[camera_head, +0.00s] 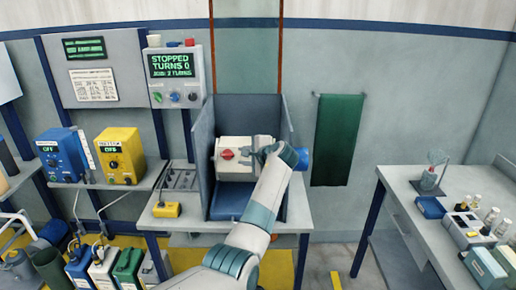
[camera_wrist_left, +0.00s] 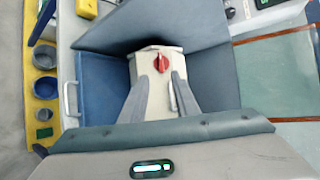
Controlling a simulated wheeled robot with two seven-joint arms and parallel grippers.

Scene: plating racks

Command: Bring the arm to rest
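My left gripper (camera_head: 262,152) is in front of the right part of a white box with a red knob (camera_head: 228,154), inside a blue open-fronted booth (camera_head: 203,150). In the left wrist view, the two grey fingers of this gripper (camera_wrist_left: 160,80) stand apart, with only the white box's face (camera_wrist_left: 155,105) showing between them. The red knob (camera_wrist_left: 161,63) lies just beyond the fingertips. I cannot tell whether the fingers touch the box. My right gripper is not in view.
A control panel reading STOPPED, TURNS 0 (camera_head: 174,68) hangs left of the booth. Blue (camera_head: 62,155) and yellow (camera_head: 120,155) units stand on the left shelf. A side table (camera_head: 415,215) with small items is at right. A green cloth (camera_head: 337,138) hangs on the wall.

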